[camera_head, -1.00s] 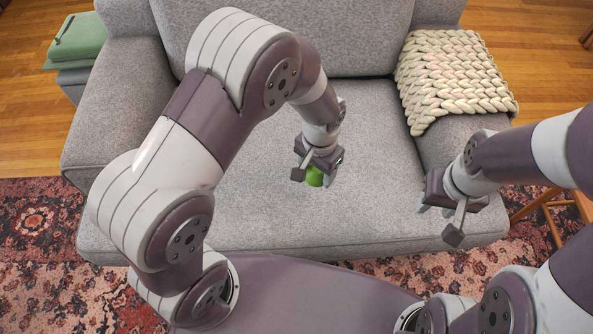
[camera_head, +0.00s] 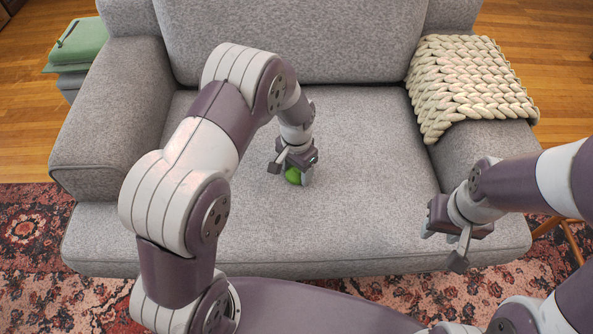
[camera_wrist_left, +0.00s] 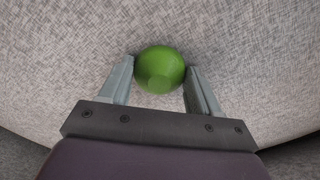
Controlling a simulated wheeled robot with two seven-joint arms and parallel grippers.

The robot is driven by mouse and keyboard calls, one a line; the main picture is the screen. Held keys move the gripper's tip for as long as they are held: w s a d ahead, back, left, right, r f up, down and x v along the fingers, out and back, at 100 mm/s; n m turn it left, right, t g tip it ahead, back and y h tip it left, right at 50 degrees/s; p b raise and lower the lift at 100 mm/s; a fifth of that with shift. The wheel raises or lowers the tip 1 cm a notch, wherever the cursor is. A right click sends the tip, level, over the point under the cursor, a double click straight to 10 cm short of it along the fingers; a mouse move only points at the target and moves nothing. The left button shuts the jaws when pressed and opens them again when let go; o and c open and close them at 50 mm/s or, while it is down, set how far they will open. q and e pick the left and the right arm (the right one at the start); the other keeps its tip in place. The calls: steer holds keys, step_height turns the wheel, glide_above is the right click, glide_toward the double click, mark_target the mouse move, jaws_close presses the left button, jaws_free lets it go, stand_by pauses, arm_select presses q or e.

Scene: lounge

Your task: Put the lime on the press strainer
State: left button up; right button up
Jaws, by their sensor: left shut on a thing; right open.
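The green lime (camera_head: 293,175) is between the fingers of my left gripper (camera_head: 296,178), over the middle of the sofa seat. In the left wrist view the lime (camera_wrist_left: 160,70) sits between both fingertips of the left gripper (camera_wrist_left: 160,82), with the grey seat fabric behind it. I cannot tell whether the lime touches the seat. My right gripper (camera_head: 428,232) is open and empty at the right front of the seat. No press strainer shows in these frames.
The grey sofa (camera_head: 370,150) fills most of the head view, its seat bare. A cream knitted throw (camera_head: 470,85) covers its right arm. A green-lidded box (camera_head: 82,45) stands at the back left. A patterned rug (camera_head: 35,225) lies on the wooden floor.

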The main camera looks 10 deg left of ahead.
arm_select(q)
steer(key=o, duration=1.2)
steer(key=shift+c, duration=0.2)
